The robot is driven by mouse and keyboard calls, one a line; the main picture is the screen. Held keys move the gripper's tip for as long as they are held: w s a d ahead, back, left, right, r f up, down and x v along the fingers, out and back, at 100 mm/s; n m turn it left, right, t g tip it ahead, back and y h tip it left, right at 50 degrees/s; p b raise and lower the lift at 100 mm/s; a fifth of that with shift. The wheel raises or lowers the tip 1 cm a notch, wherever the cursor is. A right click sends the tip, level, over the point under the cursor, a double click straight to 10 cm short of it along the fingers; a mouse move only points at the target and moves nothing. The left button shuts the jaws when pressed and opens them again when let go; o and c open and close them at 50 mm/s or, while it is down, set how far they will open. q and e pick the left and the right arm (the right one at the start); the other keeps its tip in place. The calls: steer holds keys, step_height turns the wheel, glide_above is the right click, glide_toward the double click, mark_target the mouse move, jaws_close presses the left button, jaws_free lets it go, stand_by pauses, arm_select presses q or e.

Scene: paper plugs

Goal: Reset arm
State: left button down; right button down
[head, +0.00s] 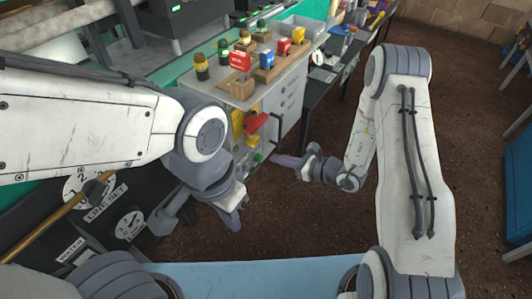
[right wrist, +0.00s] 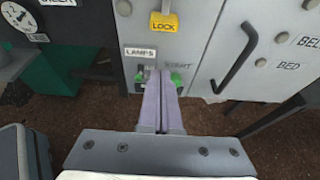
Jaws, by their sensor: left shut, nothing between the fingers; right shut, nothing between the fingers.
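My left gripper (head: 238,218) hangs in the middle of the head view, its grey fingers pointing down and together, with nothing seen between them. My right gripper (head: 276,160) points left toward the front of a grey cabinet (head: 286,95). In the right wrist view its two purple fingers (right wrist: 160,72) lie side by side, shut and empty. Their tips overlap the area of two green knobs (right wrist: 176,80) below a "LAMPS" label (right wrist: 140,52). I cannot tell whether they touch. The right arm bends in from the right side.
A yellow "LOCK" tag (right wrist: 164,22) and a black handle (right wrist: 236,58) are on the cabinet front. Dials (head: 130,223) are at lower left. Brown floor (head: 300,215) is open between the arms.

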steer(key=s+a+r+n+g, duration=0.5)
steer(key=s+r+n+g, duration=0.1)
steer(key=s+n, duration=0.15)
steer(key=s+a+r+n+g, duration=0.5)
steer(key=s+r+n, duration=0.15)
steer(key=s, duration=0.25)
steer(key=s+d+r+n+h, duration=0.3)
steer(key=s+n+h, duration=0.25)
steer(key=n, duration=0.25)
steer(key=s+d+r+n+h, duration=0.3)
steer(key=s+n+h, duration=0.1)
steer(key=s+n, duration=0.3)
step_height(320, 180, up, 29)
steer(key=d+n+t+p, duration=0.2)
steer(key=n+p, duration=0.1)
steer(key=p, duration=2.4)
steer(key=shift+w+f+t+h+p, duration=0.15)
steer(key=shift+w+t+h+p, duration=0.2)
steer(key=shift+w+t+h, duration=0.1)
